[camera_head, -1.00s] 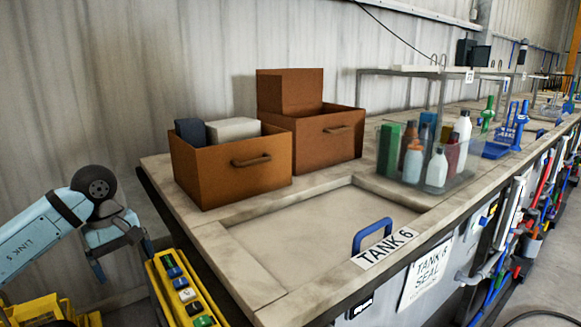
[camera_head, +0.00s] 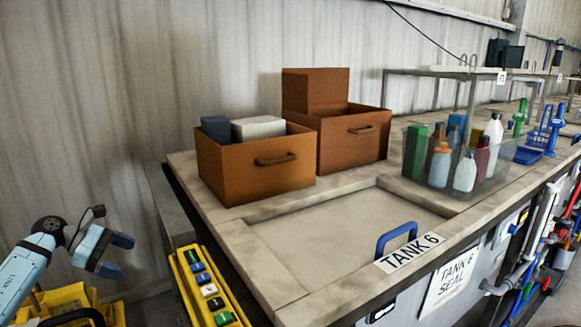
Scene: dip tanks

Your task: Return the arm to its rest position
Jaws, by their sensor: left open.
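My left arm comes in from the left edge, and my left gripper (camera_head: 118,256) is at its end, left of the bench. Its two dark blue-grey fingers are apart with nothing between them. It hangs in front of the corrugated wall, to the left of the yellow rack and clear of the bench top. My right gripper is not in this view.
A yellow rack (camera_head: 222,290) holds several coloured blocks. A yellow item (camera_head: 60,300) sits below my arm. The bench carries brown boxes (camera_head: 250,172) (camera_head: 350,140), a clear bin of bottles (camera_head: 412,182), and a tank lid with a blue handle (camera_head: 398,238).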

